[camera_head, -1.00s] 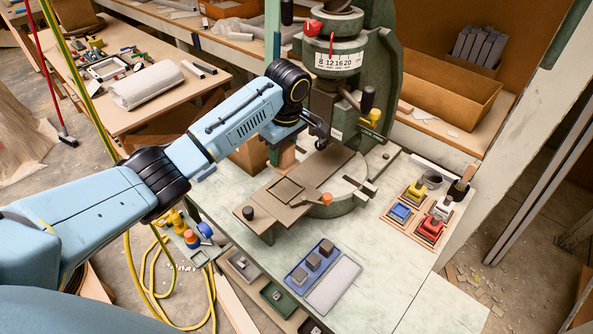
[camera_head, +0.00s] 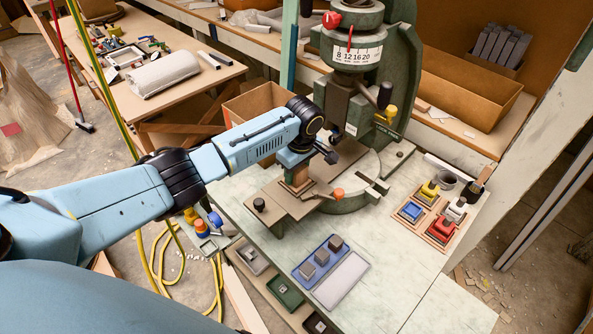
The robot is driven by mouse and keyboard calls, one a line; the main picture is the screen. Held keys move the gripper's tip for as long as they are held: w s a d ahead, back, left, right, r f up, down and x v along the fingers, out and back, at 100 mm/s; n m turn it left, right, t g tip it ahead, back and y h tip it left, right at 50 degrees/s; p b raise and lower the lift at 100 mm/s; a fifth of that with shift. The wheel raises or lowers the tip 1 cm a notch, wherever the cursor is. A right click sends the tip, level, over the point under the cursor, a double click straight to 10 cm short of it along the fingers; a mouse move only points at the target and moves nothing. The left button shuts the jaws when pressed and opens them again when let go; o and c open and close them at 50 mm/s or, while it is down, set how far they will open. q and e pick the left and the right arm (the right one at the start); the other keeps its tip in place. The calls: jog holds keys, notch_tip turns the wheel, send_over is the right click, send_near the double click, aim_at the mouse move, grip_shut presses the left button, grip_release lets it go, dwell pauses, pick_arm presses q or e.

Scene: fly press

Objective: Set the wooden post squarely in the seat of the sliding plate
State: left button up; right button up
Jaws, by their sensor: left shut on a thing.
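The wooden post (camera_head: 298,176) is a short reddish-brown block, upright below my left gripper (camera_head: 296,165), which is shut on its upper part. The sliding plate (camera_head: 278,207) is a flat brown plate lying out in front of the fly press, with a black knob and an orange knob at its front. The post is over the plate's square seat, whose raised rim shows only in part around the post's foot. I cannot tell whether the post touches the seat floor or sits square in it. My right gripper is not in view.
The green fly press (camera_head: 395,75) rises behind the plate, its ram above and right of my gripper. A blue tray with grey blocks (camera_head: 301,277) lies in front. Small coloured pieces in a wooden holder (camera_head: 436,240) stand at the right. The bench front right is clear.

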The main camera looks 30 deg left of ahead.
aim_at(301, 169)
pick_arm(q)
jog(key=shift+f, duration=0.1)
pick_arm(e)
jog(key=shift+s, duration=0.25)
pick_arm(q)
jog(key=o, duration=1)
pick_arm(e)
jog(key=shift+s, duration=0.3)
pick_arm(q)
notch_tip(301, 169, up, 12)
jog(key=d, duration=0.1)
jog(key=shift+s+d+p, duration=0.2)
jog(key=shift+p, duration=0.15)
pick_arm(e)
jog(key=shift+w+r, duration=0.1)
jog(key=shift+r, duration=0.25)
